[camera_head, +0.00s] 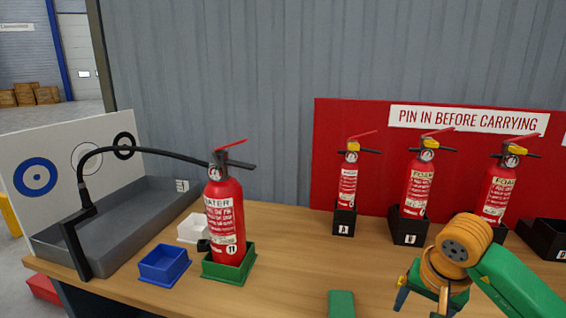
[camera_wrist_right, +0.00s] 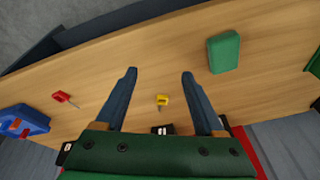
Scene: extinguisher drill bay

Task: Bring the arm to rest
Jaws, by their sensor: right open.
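My right arm, green with an orange wrist (camera_head: 465,240), reaches in from the lower right in the head view. My right gripper (camera_head: 424,306) points down over the front of the wooden table, partly cut off by the lower edge. In the right wrist view my right gripper (camera_wrist_right: 159,72) has its two blue-grey fingers wide apart and nothing held between them. A small yellow tag or pin (camera_wrist_right: 162,101) lies on the table, seen between the fingers; contact cannot be told. My left gripper is not in view.
A red water extinguisher (camera_head: 225,218) stands in a green tray (camera_head: 212,270), beside a blue tray (camera_head: 165,264) and a white tray (camera_head: 193,228). Several extinguishers (camera_head: 417,188) stand in black holders before a red board. A green block (camera_wrist_right: 222,53) and red pin (camera_wrist_right: 65,97) lie on the table.

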